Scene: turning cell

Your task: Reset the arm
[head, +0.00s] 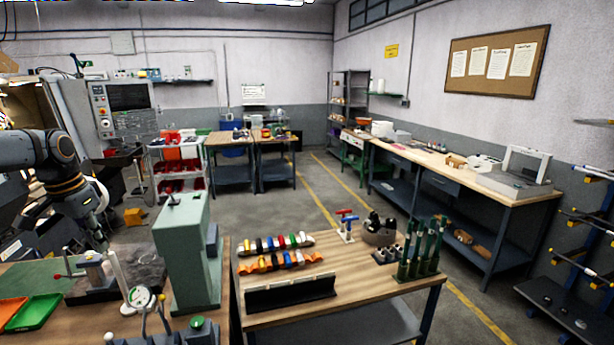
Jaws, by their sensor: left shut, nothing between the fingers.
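My left arm comes in from the left edge, dark with orange bands. Its left gripper (98,232) points down above the left bench, shut and empty. It hangs over the area of the dark plate (140,268) and the small grey fixture (92,268). Whether the fingertips touch anything below is hard to tell. My right gripper is not in view.
A green press-like block (183,255) and a white dial gauge (140,297) stand on the left bench, with orange and green trays (36,313) nearby. The wooden table (365,283) beside it holds coloured tools and green-handled items. Open floor lies behind.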

